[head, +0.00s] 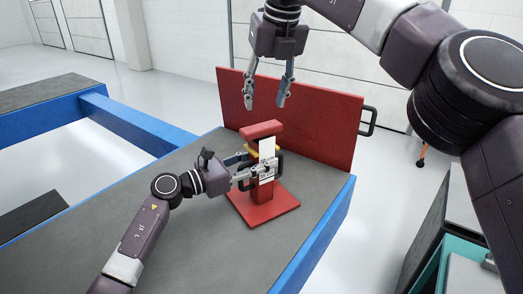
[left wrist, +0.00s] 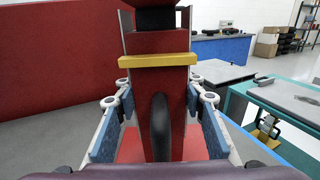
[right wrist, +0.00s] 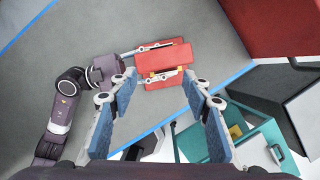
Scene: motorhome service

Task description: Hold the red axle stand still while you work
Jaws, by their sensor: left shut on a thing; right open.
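The red axle stand (head: 263,131) stands upright on the grey bench top (head: 150,215), on a square red base plate (head: 272,210). It has a yellow band (left wrist: 155,60) and a black handle (left wrist: 160,128) on its post. My left gripper (head: 256,172) is shut on the stand's post from the left, one finger on each side of it in the left wrist view. My right gripper (head: 266,98) is open and empty, pointing down above the stand. In the right wrist view the stand's red top (right wrist: 160,60) lies beyond and between the open fingers (right wrist: 160,85).
A red panel (head: 325,130) with a black handle (head: 369,121) stands upright behind the stand. The bench has a blue edge (head: 318,240) at right. A teal cart (right wrist: 220,140) stands beyond that edge. The bench top left of the stand is clear apart from my arm.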

